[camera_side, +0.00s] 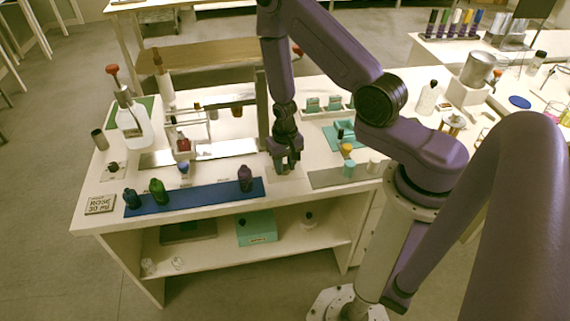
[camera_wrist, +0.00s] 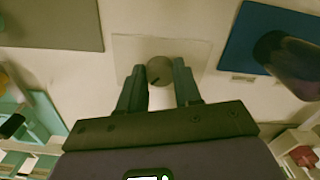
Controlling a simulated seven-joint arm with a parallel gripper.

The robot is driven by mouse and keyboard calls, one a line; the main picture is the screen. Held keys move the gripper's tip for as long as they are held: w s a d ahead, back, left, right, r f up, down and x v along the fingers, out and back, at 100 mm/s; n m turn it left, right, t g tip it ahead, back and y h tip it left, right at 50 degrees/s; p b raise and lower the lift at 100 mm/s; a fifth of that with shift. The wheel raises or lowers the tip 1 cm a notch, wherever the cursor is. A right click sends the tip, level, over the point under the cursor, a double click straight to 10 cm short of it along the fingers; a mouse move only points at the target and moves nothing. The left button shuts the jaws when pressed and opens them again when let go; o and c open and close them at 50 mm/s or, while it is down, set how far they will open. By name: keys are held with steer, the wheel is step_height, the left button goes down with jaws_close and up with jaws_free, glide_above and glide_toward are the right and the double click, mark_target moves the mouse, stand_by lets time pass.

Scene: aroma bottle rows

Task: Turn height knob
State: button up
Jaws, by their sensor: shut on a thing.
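The height knob (camera_wrist: 160,71) is a small round grey-brown dial with a dark pointer mark, set on a pale square plate (camera_wrist: 128,50) in the wrist view. My gripper (camera_wrist: 161,78) points down with its two fingers on either side of the knob, shut on it. In the side view my gripper (camera_side: 285,165) is low at the table top, just right of the blue mat, and it hides the knob there.
A grey mat (camera_side: 325,178) lies to the right. A metal post (camera_side: 262,110) stands close behind.

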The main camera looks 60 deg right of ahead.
mark_target(285, 168)
steer(key=shift+w+m, duration=0.1)
steer(key=shift+m, duration=0.5)
steer(key=o, duration=1)
steer(key=shift+o, duration=0.2)
step_height(285, 168, up, 18)
steer(key=shift+f, duration=0.25)
stand_by(0.4)
steer(key=s+a+r+n, duration=0.6)
steer(key=a+n, duration=0.2)
steer(key=n, duration=0.2)
steer(key=s+a+r+n, duration=0.1)
steer(key=s+r+n, duration=0.1)
steer(key=s+n, duration=0.2)
steer(key=s+a+r+n, duration=0.1)
steer(key=s+r+n, duration=0.2)
steer(key=s, duration=0.7)
steer(key=n, duration=0.2)
steer(key=shift+s+n, duration=0.25)
steer(key=shift+n, duration=0.05)
